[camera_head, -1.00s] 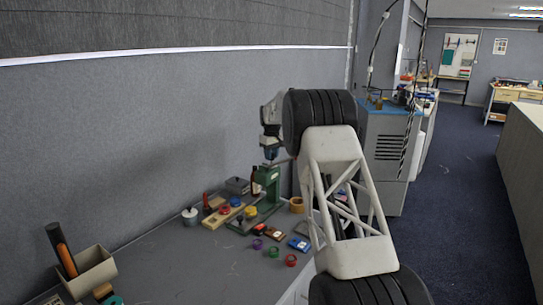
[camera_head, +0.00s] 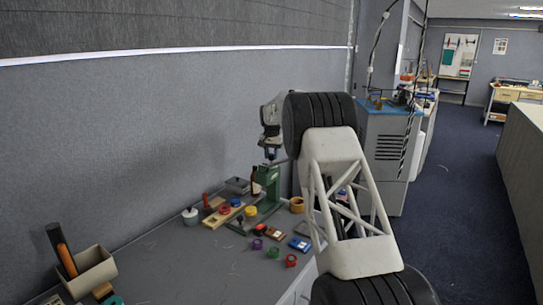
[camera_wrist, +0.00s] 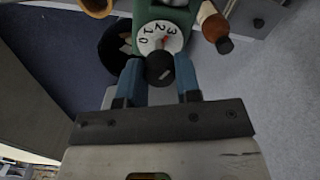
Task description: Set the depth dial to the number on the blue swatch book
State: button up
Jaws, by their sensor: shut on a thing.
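The depth dial (camera_wrist: 148,31) is a white disc on a green machine (camera_wrist: 178,18), with the digits 0 to 3 and a red mark near the 3. A black knob (camera_wrist: 160,70) stands out in front of it. My gripper (camera_wrist: 159,75) has its blue fingers shut on this knob, one on each side. In the head view my gripper (camera_head: 270,154) is at the top of the green machine (camera_head: 269,183), and the dial face cannot be made out there. The blue swatch book (camera_head: 300,243) lies flat near the table's front edge; its number is too small to read.
Other swatch books, including an orange one (camera_head: 275,234), lie beside the blue one. Coloured rings and a wooden block (camera_head: 217,217) surround the machine. A brown bottle (camera_wrist: 216,28) stands close beside it. The middle of the table (camera_head: 205,265) is clear.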

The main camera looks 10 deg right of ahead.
aim_at(271, 155)
jog(key=shift+r+m, duration=0.1)
jog(key=shift+m, duration=0.5)
jog(key=o, duration=0.9)
jog(key=shift+r, duration=3.85)
